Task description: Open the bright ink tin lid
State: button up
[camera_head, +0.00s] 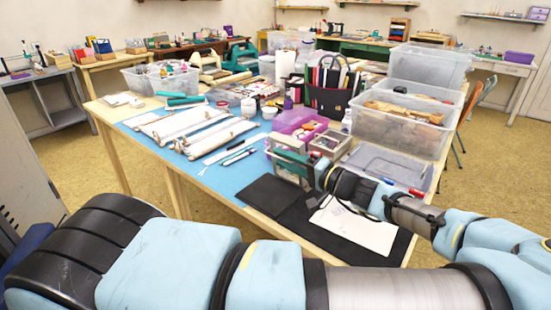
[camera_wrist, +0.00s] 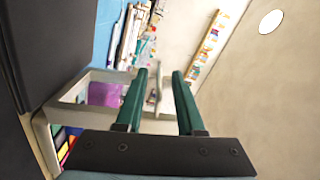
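My gripper (camera_wrist: 160,74) has two dark green fingers that stand apart; it is also in the head view (camera_head: 290,155), low over the front of the table. A pale grey frame (camera_wrist: 44,122), apparently the tin's lid with a see-through window, shows left of the fingers in the wrist view. A thin grey edge stands between the fingers, with gaps beside it. Bright coloured pads (camera_wrist: 62,138) show below the frame, at the lower left. In the head view the tin is largely hidden by my gripper and wrist, so I cannot tell exactly how far its lid is raised.
A purple tray (camera_head: 294,119) and a grey box of small items (camera_head: 330,142) stand just behind my gripper. A clear bin (camera_head: 385,133) is at the right. A black mat (camera_head: 265,193) and a white sheet (camera_head: 355,229) lie in front. Tools lie on the blue mat (camera_head: 205,153).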

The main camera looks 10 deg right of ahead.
jog(key=b+v, duration=0.1)
jog(key=v, duration=0.6)
jog(key=shift+s, duration=0.1)
